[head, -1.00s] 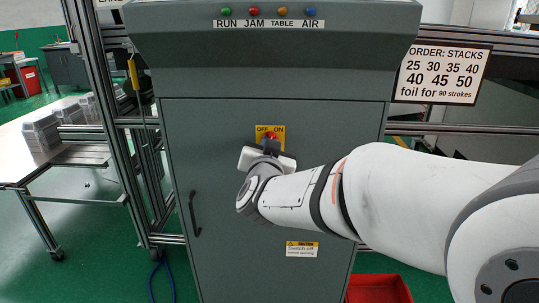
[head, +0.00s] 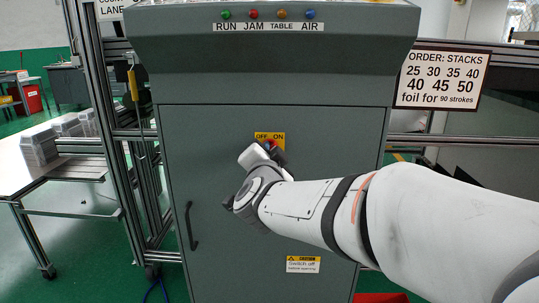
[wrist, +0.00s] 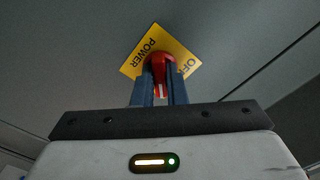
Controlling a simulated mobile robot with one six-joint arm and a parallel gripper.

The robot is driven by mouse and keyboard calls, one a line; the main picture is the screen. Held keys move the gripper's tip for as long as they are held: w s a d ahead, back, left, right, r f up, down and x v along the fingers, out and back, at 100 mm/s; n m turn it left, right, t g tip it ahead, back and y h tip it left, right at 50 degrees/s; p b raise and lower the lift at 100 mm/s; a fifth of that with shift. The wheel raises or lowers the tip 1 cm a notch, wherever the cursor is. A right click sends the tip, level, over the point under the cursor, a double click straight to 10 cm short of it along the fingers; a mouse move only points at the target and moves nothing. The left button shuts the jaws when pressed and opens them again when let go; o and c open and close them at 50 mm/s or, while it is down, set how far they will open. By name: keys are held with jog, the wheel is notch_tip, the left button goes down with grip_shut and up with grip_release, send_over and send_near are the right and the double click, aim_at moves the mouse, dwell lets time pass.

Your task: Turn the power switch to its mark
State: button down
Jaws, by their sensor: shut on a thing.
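The power switch is a red knob (wrist: 159,65) on a yellow plate (wrist: 184,57) on the grey cabinet door. In the wrist view the plate looks turned at a slant, with POWER and part of OFF readable. My gripper (wrist: 160,85) is shut on the red knob, with a blue finger on each side and a white line on the red between them. In the head view the plate (head: 270,135) shows OFF and ON along its top. There my gripper (head: 268,150) is tilted against the plate and hides most of the knob. I cannot tell exactly where its pointer stands.
The cabinet (head: 220,215) has a dark door handle (head: 191,226) and a caution label (head: 303,264) below the switch. A red bin (head: 381,298) is on the floor at lower right. A table (head: 22,170) with foil trays stands at left.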

jog(key=c, duration=1.5)
grip_release()
jog(key=shift+o, duration=0.2)
jog(key=s+p, duration=0.2)
jog(key=s, duration=0.5)
jog(key=shift+s+a, duration=0.15)
jog(key=shift+s, duration=0.25)
